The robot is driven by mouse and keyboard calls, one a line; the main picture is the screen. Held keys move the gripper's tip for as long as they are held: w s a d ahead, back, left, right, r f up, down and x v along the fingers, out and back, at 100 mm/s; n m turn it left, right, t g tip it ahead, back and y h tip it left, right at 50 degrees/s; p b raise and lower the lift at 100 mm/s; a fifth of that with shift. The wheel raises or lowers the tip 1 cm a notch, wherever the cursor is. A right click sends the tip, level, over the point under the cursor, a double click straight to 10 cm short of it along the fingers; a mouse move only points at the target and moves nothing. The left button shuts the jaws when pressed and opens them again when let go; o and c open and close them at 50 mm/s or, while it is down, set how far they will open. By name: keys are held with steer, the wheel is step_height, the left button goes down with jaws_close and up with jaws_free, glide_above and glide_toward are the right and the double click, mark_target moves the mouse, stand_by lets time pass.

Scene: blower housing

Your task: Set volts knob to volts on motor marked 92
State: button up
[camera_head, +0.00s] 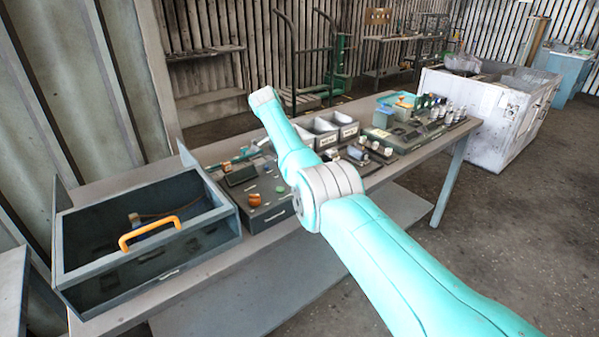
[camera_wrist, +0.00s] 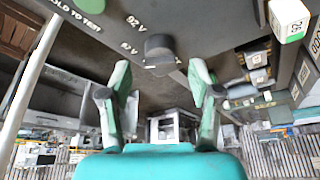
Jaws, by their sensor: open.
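In the wrist view a dark round knob (camera_wrist: 160,47) sits on a dark panel, with the marks "92 V" and what looks like "62 V" beside it. I cannot tell where its pointer stands. My gripper (camera_wrist: 160,70) is open, its two fingers apart and empty; the knob appears between and just beyond the tips. In the head view the control box (camera_head: 283,213) stands on the bench, and my arm covers part of it. Small motors (camera_head: 358,153) lie to its right; one with a label (camera_wrist: 236,82) shows in the wrist view, its number too small to read surely.
An open-topped drawer box (camera_head: 225,215) with an orange handle (camera_head: 150,232) stands left on the bench. An orange knob (camera_head: 254,199) and green button (camera_head: 280,189) rise from the control box. Grey bins (camera_head: 324,133) stand behind. A white labelled block (camera_wrist: 288,18) is right in the wrist view.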

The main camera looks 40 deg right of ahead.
steer(key=shift+v, duration=2.2)
steer(key=d+r+n+t+y, duration=0.3)
steer(key=n+y, duration=0.1)
steer(key=n, duration=1.5)
steer(key=f, duration=0.6)
steer(key=s+f, duration=0.1)
steer(key=f, duration=0.3)
steer(key=shift+d+f, duration=0.1)
steer(key=shift+d, duration=0.1)
steer(key=c, duration=1.1)
steer(key=shift+c, duration=0.2)
